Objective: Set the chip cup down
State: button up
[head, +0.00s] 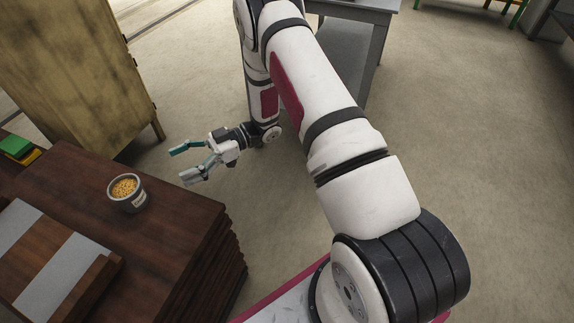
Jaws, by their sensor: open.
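The chip cup (127,196) is a small grey cup filled with yellow-orange chips. It stands upright on the dark wooden table (180,205), near the table's far edge. My gripper (181,164) is open and empty, to the right of the cup and beyond it in the picture. Its fingers point left, and there is a clear gap between them and the cup.
A tan cabinet (75,70) stands behind the table. Green and yellow items (18,149) lie at the left edge. A board with light strips (60,265) lies in front of the cup. A grey table (350,50) stands at the back. Floor to the right is open.

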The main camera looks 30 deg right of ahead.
jog(key=w+d+r+m+t+h, duration=0.3)
jog(key=w+d+r+t+h, duration=0.2)
jog(key=w+r+t+h, duration=0.6)
jog(key=s+d+r+m+g+h, duration=0.2)
jog(key=s+d+r+m+h, duration=0.2)
jog(key=d+r+m+h, duration=0.55)
jog(key=s+d+r+m+g, duration=0.1)
jog(key=s+d+r+g, duration=0.15)
jog(key=s, duration=0.75)
jog(key=s+d+r+m+g, duration=0.1)
jog(key=s+d+r+m, duration=0.2)
jog(key=s, duration=0.6)
jog(key=s+a+f+g+y, duration=0.1)
jog(key=s+a, duration=0.3)
jog(key=s, duration=0.8)
jog(key=s+a+f+g+y, duration=0.1)
jog(key=s+a+g, duration=0.2)
jog(key=s, duration=1)
jog(key=shift+a+m+g+y, duration=0.35)
jog(key=shift+g, duration=0.5)
jog(key=shift+r, duration=0.1)
